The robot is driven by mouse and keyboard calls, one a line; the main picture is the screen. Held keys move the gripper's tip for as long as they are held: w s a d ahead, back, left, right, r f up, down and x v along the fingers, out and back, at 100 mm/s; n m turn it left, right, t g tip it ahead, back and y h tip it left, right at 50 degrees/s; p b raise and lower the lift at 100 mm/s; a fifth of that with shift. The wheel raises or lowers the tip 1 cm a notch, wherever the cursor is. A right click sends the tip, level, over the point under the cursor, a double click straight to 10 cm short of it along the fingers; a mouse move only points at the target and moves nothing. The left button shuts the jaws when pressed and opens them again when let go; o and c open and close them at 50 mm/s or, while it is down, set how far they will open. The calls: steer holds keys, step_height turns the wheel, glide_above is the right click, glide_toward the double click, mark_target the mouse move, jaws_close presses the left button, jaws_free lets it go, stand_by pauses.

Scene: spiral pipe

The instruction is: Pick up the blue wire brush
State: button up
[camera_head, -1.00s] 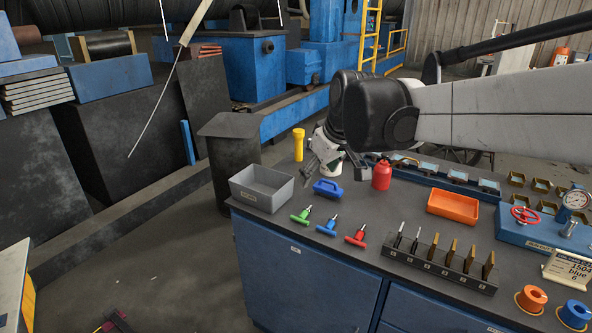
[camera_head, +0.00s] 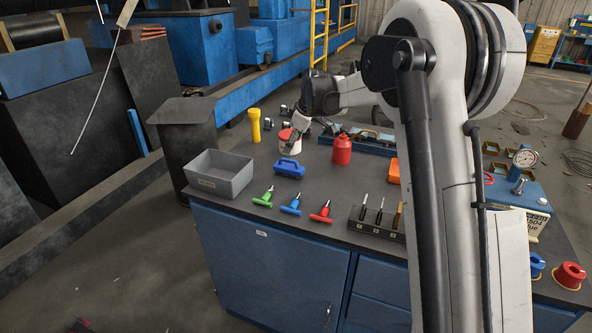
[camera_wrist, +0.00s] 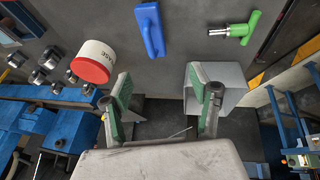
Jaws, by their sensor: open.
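The blue wire brush (camera_head: 289,168) lies on the dark worktop, right of the grey bin and in front of the white can with a red lid. In the wrist view the brush (camera_wrist: 150,30) is at the top middle, with its handle side towards me. My gripper (camera_wrist: 160,85) is open and empty, its two green-padded fingers apart, with the brush beyond the fingertips. In the head view my gripper (camera_head: 305,124) hangs above and behind the brush, close to the red-lidded can; its fingers are small and partly hidden there.
The grease can (camera_wrist: 92,62) is near the left finger, and the grey bin (camera_wrist: 228,80) is by the right finger. A yellow flashlight (camera_head: 255,125), a red bottle (camera_head: 342,149) and green, blue and red T-handle tools (camera_head: 291,204) stand or lie around the brush.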

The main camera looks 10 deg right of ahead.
mark_target(285, 165)
steer(key=x, duration=0.9)
steer(key=shift+w+d+f, duration=0.2)
steer(key=shift+w+d, duration=0.1)
steer(key=shift+w, duration=0.05)
steer(key=shift+d+x, duration=0.2)
steer(key=shift+x, duration=2.5)
steer(key=shift+c, duration=0.5)
jaws_close()
